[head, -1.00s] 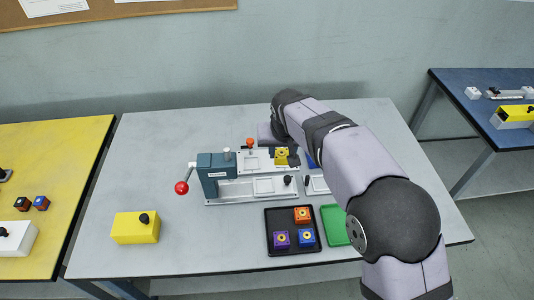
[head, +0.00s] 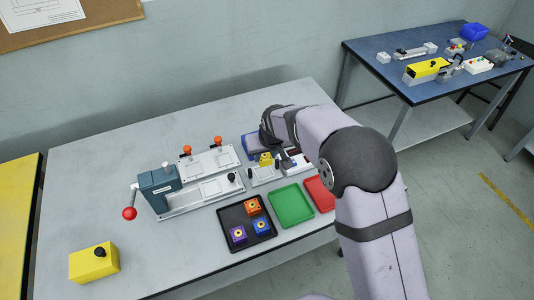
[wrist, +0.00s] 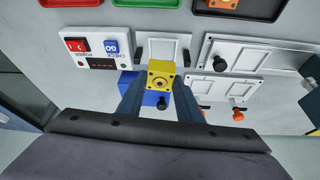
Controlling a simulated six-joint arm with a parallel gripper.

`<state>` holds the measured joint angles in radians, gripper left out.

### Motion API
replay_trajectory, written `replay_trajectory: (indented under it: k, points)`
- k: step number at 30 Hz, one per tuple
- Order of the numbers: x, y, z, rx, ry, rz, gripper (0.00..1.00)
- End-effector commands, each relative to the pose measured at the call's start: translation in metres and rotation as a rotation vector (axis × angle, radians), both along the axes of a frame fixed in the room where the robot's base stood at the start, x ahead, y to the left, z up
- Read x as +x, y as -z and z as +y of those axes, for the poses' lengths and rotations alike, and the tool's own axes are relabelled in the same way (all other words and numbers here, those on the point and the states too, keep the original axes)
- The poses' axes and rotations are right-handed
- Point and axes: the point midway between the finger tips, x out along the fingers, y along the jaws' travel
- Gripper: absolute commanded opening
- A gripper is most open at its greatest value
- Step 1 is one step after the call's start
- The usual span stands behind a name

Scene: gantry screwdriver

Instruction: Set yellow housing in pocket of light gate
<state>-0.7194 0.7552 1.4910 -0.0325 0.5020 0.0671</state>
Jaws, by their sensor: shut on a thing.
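My gripper (wrist: 160,98) is shut on the yellow housing (wrist: 161,75), a small cube with a round hole in its face. The housing also shows in the head view (head: 265,158), partly hidden by my arm. The light gate is a pale plate (wrist: 150,46) with a square pocket and dark upright posts at either side. It shows in the head view (head: 262,178) too. The housing appears over the gate's rear side, overlapping the pocket's edge in the wrist view. Its exact height above the gate cannot be told.
A control box (wrist: 96,46) with red and blue switches stands beside the gate. A lever fixture (head: 160,190) and a plate with orange knobs (head: 208,160) are on its other side. Black (head: 268,243), green (head: 290,206) and red (head: 318,195) trays lie in front; a blue box (wrist: 130,80) lies behind.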

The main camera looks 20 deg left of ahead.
Motion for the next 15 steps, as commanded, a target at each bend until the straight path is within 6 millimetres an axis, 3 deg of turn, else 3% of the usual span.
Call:
replay_trajectory:
  k: [15]
  points:
    - [0.006, -0.0034, 0.0056, 0.0, -0.109, 0.0, 0.07]
